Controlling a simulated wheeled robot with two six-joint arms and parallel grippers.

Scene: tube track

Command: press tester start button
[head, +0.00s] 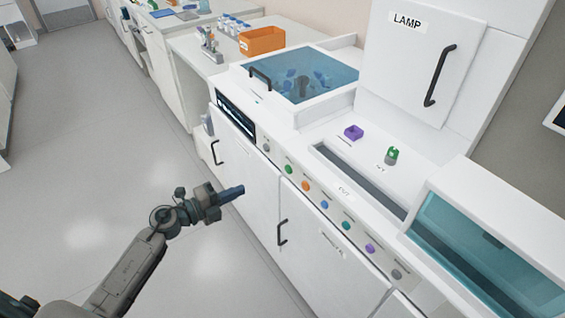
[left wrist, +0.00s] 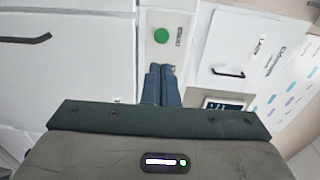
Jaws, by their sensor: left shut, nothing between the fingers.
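My left gripper (head: 236,192) is shut and empty, its blue fingers in the air in front of the white cabinet doors. A row of round coloured buttons runs along the cabinet's sloping front strip, with a green button (head: 288,169) near its far end. The left wrist view shows a round green button (left wrist: 161,35) on a pale panel with a small unreadable label beside it. The shut fingertips (left wrist: 160,68) point toward that panel, with a visible gap below the button in the picture. I cannot tell which button is the tester start. My right gripper is not in view.
An orange button (head: 305,185) and a blue button (head: 324,204) sit nearby in the row. A dark screen (head: 236,115) is at the strip's far end. Black door handles (head: 282,232) stick out below. The floor (head: 95,140) to the left is clear.

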